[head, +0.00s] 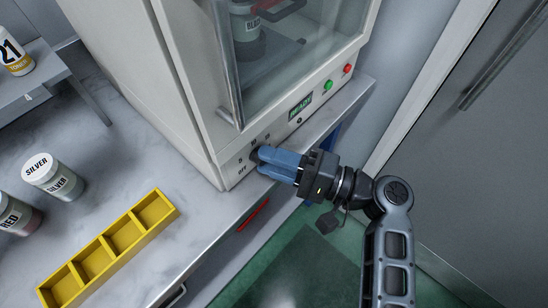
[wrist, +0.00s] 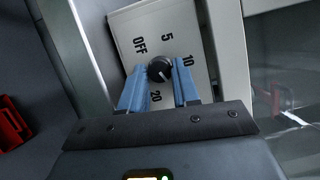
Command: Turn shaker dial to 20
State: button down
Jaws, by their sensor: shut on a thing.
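The shaker (head: 150,70) is a white cabinet with a glass door, standing on a grey bench. Its black dial (wrist: 160,69) shows in the wrist view on a pale panel marked OFF, 5, 10 and 20. A small light mark on the dial appears at its lower right, roughly between 10 and 20; the exact setting is hard to tell. My gripper (head: 262,161) has its two blue fingers on either side of the dial and is shut on it. In the head view the fingers hide most of the dial.
A green button (head: 328,86), a red button (head: 347,68) and a READY display (head: 300,108) are on the shaker front. A yellow divided tray (head: 108,248) and a SILVER jar (head: 53,176) stand on the bench at left.

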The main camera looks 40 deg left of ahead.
jog(key=m, duration=0.2)
jog(key=m+y, duration=0.1)
jog(key=m, duration=0.1)
jog(key=m+y, duration=0.1)
jog(key=m, duration=0.1)
jog(key=shift+s+f+t, duration=0.1)
jog(key=shift+f+t, duration=0.15)
jog(key=shift+t, duration=0.15)
jog(key=m+t+y, duration=0.1)
jog(key=m, duration=0.2)
jog(key=m+t+y+p, duration=0.1)
jog(key=m, duration=0.2)
jog(key=shift+s+a+f, duration=0.1)
jog(key=shift+m, duration=0.4)
jog(key=c, duration=0.8)
grip_release()
jog(key=shift+c, duration=0.2)
jog(key=s+b+v, duration=0.1)
jog(key=v, duration=0.6)
jog(key=shift+w+d+f+b, duration=0.2)
jog(key=shift+w+d+b, duration=0.2)
jog(key=shift+w, duration=0.05)
